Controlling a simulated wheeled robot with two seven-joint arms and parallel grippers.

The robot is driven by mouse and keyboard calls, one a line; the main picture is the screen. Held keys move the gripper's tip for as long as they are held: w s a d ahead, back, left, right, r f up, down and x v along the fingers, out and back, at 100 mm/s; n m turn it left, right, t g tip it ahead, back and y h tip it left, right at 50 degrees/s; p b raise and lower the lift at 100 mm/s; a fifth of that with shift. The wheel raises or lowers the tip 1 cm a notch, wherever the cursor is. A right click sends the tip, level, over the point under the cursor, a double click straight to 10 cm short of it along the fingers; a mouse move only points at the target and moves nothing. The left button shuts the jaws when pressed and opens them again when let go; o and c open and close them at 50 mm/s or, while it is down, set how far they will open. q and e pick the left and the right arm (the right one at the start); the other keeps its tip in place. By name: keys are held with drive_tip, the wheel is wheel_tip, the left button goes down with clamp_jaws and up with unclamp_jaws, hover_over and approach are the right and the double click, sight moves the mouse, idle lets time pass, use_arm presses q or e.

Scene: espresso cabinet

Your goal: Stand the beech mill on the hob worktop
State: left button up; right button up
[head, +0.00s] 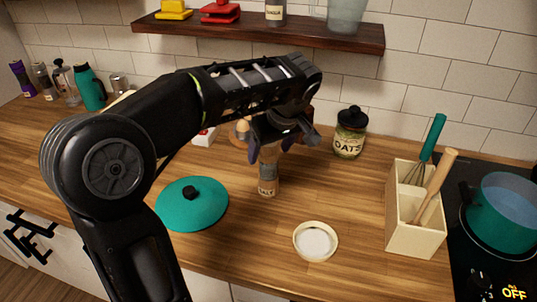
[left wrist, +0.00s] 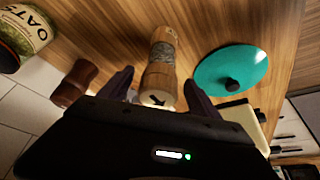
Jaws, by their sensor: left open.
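The beech mill (head: 268,178) is a pale wooden cylinder with a greyish band, upright on the wooden worktop (head: 350,215). In the left wrist view the mill (left wrist: 160,68) shows between the two fingers. My left gripper (head: 269,148) is open and is over the top part of the mill, with a purple finger on either side. In the left wrist view my left gripper (left wrist: 158,92) shows gaps beside the mill. The mill's top is partly hidden by the gripper in the head view. My right gripper is not in view.
A teal lid (head: 195,207) lies to the left and a small round white dish (head: 315,241) in front. The oats jar (head: 350,133) stands behind right. A cream utensil box (head: 414,235) stands beside the black hob with a teal pot (head: 505,215). A shelf (head: 300,31) hangs above.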

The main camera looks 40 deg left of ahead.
use_arm(q)
drive_tip(key=v, duration=0.4)
drive_tip(key=p+v, duration=0.3)
drive_tip(key=v, duration=0.2)
drive_tip(key=shift+d+r+p, duration=0.1)
drive_tip(key=shift+r+p, duration=0.2)
drive_tip(key=shift+p, duration=0.05)
